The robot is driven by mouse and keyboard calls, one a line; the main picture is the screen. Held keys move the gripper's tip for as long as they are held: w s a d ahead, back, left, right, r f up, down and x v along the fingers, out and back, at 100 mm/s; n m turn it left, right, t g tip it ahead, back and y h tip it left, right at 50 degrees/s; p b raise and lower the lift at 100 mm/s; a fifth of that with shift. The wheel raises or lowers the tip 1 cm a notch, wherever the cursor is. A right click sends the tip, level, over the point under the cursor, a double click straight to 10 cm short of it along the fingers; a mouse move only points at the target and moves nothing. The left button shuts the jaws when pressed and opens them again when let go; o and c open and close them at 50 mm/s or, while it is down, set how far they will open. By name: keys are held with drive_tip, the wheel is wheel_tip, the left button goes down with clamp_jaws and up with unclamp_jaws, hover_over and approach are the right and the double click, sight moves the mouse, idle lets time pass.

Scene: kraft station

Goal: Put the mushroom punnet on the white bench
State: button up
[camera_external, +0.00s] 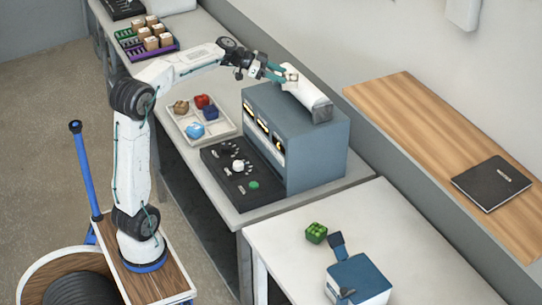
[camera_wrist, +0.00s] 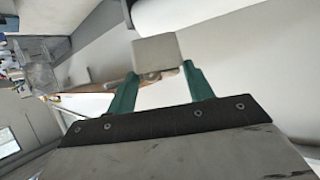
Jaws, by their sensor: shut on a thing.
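My gripper (camera_external: 279,73) is shut on a small pale beige block-shaped punnet (camera_external: 291,75), which I take to be the mushroom punnet. It is held in the air near the top of the blue-grey cabinet. In the wrist view, the two green fingers of my gripper (camera_wrist: 158,78) grip this punnet (camera_wrist: 156,53), whose plain pale side shows. Small brownish lumps show at its lower edge, but they are unclear. The white bench (camera_external: 290,245) is at the lower right of the external view, well apart from my gripper.
The blue-grey cabinet (camera_external: 318,150) with a white roll (camera_external: 308,96) on top stands between my gripper and the white bench. A tray (camera_external: 222,133) of coloured items is left. The bench's right part is clear.

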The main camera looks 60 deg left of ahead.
drive_tip(key=w+d+m+g+h, duration=0.1)
drive_tip(key=w+d+m+h, duration=0.15)
drive_tip(key=d, duration=0.95)
drive_tip(key=w+d+m+g+h, duration=0.1)
drive_tip(key=w+d+g, duration=0.15)
drive_tip(key=d, duration=0.85)
drive_tip(key=m+g+h, duration=0.2)
drive_tip(key=m+g, duration=0.1)
drive_tip(key=m, duration=0.1)
hover_over(348, 244)
drive_tip(key=shift+t+y, duration=0.25)
wheel_tip(348, 244, down, 36)
drive_tip(key=shift+w+d+f, duration=0.15)
drive_tip(key=shift+f, duration=0.15)
drive_tip(key=o, duration=1.1)
drive_tip(key=shift+o, duration=0.2)
drive_tip(key=shift+a+r+n, duration=0.2)
drive_tip(key=shift+r+n, duration=0.05)
drive_tip(key=shift+r, duration=0.05)
drive_tip(key=v, duration=1.1)
drive_tip(key=shift+a, duration=0.25)
